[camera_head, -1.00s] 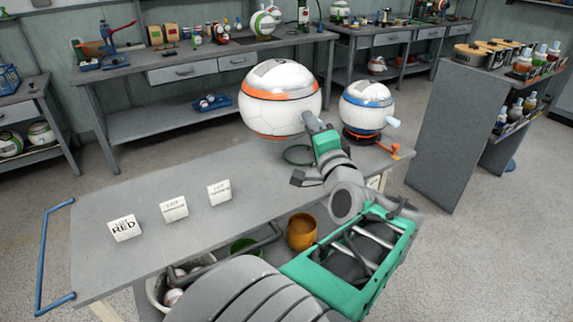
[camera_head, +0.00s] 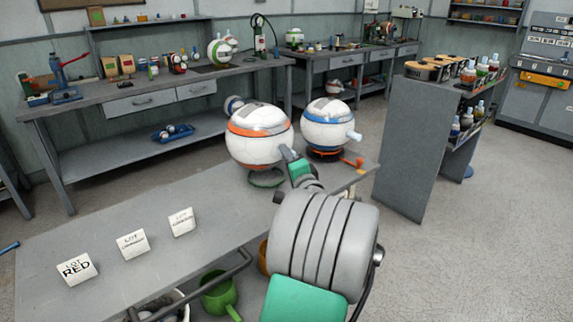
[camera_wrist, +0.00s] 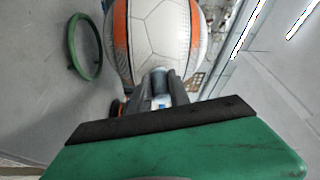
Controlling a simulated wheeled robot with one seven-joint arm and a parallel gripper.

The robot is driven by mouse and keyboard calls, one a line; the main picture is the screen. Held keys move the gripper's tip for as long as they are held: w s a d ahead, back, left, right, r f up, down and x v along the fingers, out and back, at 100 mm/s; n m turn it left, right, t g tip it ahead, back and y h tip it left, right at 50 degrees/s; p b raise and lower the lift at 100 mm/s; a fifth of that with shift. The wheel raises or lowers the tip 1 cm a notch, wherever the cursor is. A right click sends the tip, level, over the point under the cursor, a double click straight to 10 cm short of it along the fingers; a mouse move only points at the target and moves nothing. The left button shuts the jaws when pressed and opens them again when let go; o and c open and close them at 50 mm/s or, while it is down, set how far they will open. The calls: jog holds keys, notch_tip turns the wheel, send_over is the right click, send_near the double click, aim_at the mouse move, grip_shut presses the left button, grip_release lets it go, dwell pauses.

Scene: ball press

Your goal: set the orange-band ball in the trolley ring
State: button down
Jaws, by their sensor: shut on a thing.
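The orange-band ball (camera_head: 260,147), white with a grey patch on top, is held above the trolley's grey top. It also shows in the wrist view (camera_wrist: 160,32). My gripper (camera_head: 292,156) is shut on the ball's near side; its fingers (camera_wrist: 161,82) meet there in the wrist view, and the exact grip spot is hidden. The green ring (camera_head: 266,181) lies on the trolley top (camera_head: 215,205), just below the ball in the head view. In the wrist view the ring (camera_wrist: 86,47) shows left of the ball, apart from it.
Several white lot cards (camera_head: 132,244) stand at the left. A grey cabinet (camera_head: 425,140) stands beyond the trolley's right end. The trolley middle is clear.

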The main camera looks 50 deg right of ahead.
jog(key=shift+f, duration=0.65)
jog(key=shift+f+b, duration=0.5)
jog(key=c, duration=1.2)
grip_release()
jog(key=shift+c, duration=0.2)
jog(key=r+v, duration=0.1)
jog(key=v, duration=1.1)
jog(key=shift+f, duration=0.15)
jog(key=shift+a, duration=0.1)
